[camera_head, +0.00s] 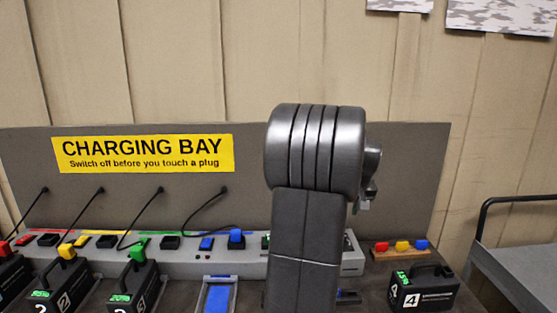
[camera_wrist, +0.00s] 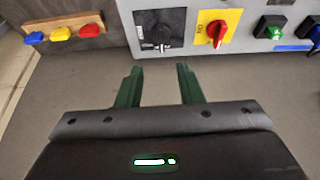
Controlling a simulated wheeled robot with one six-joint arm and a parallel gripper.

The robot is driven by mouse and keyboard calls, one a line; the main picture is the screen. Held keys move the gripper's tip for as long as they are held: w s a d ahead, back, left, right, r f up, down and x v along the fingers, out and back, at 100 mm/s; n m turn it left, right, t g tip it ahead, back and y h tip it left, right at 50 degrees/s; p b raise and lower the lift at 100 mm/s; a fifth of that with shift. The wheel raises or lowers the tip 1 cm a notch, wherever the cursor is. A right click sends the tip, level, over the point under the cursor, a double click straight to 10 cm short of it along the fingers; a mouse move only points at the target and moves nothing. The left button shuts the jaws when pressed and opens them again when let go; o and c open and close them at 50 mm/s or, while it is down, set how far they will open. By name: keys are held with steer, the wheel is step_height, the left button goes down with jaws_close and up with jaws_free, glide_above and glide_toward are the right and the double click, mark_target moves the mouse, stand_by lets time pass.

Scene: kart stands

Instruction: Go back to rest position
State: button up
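My gripper (camera_wrist: 159,70) shows in the wrist view with its two dark green fingers apart and nothing between them. They point at the grey charging panel (camera_wrist: 265,50), with bare grey surface under them. In the head view my arm stands upright in front of the right part of the charging bay and hides most of my gripper.
Several black battery packs, including one with a yellow plug (camera_head: 66,252) and one with a green plug (camera_head: 138,254), stand left. Battery 4 (camera_head: 424,290) stands right, beside a wooden block of coloured caps (camera_head: 400,250). A blue-floored tray (camera_head: 217,298) is empty. A grey cart (camera_head: 515,275) stands far right.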

steer(key=p+x, duration=0.1)
steer(key=x, duration=1.3)
steer(key=shift+s+a+f+p, duration=0.1)
steer(key=shift+f+p, duration=0.1)
steer(key=shift+p, duration=0.1)
steer(key=shift+s+a+r+m+h, duration=0.1)
steer(key=shift+a+r+m+h, duration=0.15)
steer(key=shift+m, duration=0.55)
steer(key=shift+a+f+m+h, duration=0.15)
steer(key=shift+m+h, duration=0.4)
steer(key=shift+m, duration=0.85)
steer(key=shift+a+m+g, duration=0.1)
steer(key=shift+m+g, duration=0.2)
steer(key=shift+m, duration=0.3)
steer(key=shift+w+h, duration=0.2)
steer(key=shift+h, duration=0.1)
